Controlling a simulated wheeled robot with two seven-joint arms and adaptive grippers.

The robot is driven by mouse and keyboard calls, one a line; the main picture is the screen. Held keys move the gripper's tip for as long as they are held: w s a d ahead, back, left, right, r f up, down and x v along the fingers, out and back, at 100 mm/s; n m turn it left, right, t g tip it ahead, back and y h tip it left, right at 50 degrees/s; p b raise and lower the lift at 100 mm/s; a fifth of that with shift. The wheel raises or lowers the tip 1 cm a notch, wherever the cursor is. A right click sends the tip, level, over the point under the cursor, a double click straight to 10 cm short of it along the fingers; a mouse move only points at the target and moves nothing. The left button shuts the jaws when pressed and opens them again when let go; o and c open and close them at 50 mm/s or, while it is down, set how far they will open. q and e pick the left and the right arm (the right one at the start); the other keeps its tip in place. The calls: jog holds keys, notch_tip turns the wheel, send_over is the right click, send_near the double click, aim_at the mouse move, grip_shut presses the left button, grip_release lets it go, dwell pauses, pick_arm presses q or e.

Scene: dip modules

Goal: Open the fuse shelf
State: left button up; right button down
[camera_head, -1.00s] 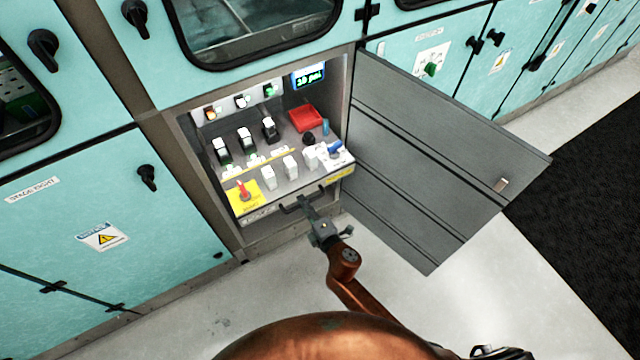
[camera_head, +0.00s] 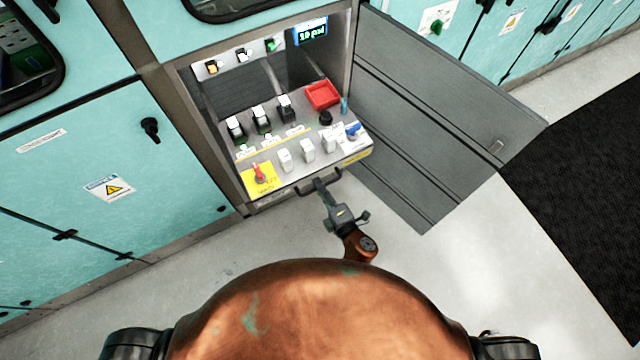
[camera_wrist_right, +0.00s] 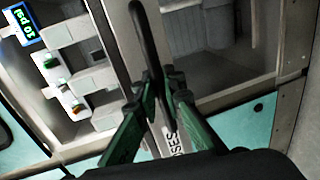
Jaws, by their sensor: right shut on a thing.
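The fuse shelf (camera_head: 274,198) is a grey drawer in the open cabinet bay, pulled partly out past the cabinet front. Its dark bar handle (camera_head: 335,178) is on the front face, and it also shows in the right wrist view (camera_wrist_right: 143,35). My right gripper (camera_head: 320,185) is shut on this handle, in front of the shelf. In the right wrist view its green fingers (camera_wrist_right: 158,100) close on both sides of the bar, partly hiding a label that ends in "SES". My left gripper is not in view.
White fuse blocks (camera_head: 308,151), black switches (camera_head: 262,117), a red tray (camera_head: 323,95) and a red lever on a yellow plate (camera_head: 259,185) sit on the shelf. The grey cabinet door (camera_head: 420,90) stands open at right. Pale floor (camera_head: 240,255) in front is clear.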

jog(key=c, duration=2.3)
grip_release()
jog(key=v, duration=1.2)
jog(key=shift+f, duration=0.1)
